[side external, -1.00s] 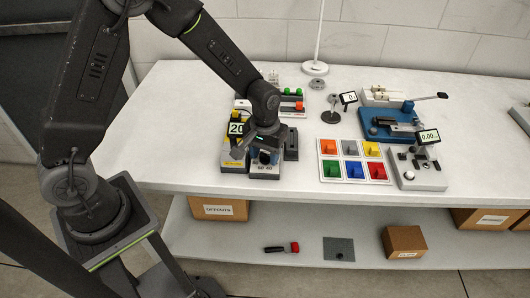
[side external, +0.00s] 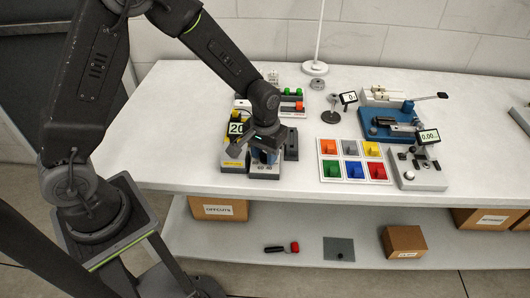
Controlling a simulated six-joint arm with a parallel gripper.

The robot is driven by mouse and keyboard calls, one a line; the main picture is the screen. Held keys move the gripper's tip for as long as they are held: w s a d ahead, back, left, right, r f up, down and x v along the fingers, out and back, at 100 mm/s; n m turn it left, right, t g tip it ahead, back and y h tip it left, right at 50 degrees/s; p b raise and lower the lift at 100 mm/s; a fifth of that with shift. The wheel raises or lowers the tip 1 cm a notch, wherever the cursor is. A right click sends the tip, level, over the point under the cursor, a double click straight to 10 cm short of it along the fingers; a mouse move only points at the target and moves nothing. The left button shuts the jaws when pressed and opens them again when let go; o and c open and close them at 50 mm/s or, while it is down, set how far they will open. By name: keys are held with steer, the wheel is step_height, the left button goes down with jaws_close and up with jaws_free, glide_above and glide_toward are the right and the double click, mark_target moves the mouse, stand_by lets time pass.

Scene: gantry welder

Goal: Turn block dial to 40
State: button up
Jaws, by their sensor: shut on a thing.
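The device with the block dial (side external: 233,164) stands at the left of the white bench, with a dark base and a yellow part. Its small display (side external: 236,129) reads 20.
A tray of coloured compartments (side external: 354,147) lies to the right. A rack with red and green pieces (side external: 293,91) stands behind my wrist. The front bench edge is close.

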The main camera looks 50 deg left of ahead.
mark_target(264, 154)
steer(key=m, duration=0.3)
steer(key=shift+m, duration=0.4)
steer(key=shift+a+m, duration=0.1)
steer(key=shift+m, duration=1.6)
steer(key=o, duration=0.7)
steer(key=shift+c, duration=0.2)
steer(key=shift+r, duration=0.15)
step_height(264, 154, up, 14)
steer(key=shift+f, duration=0.2)
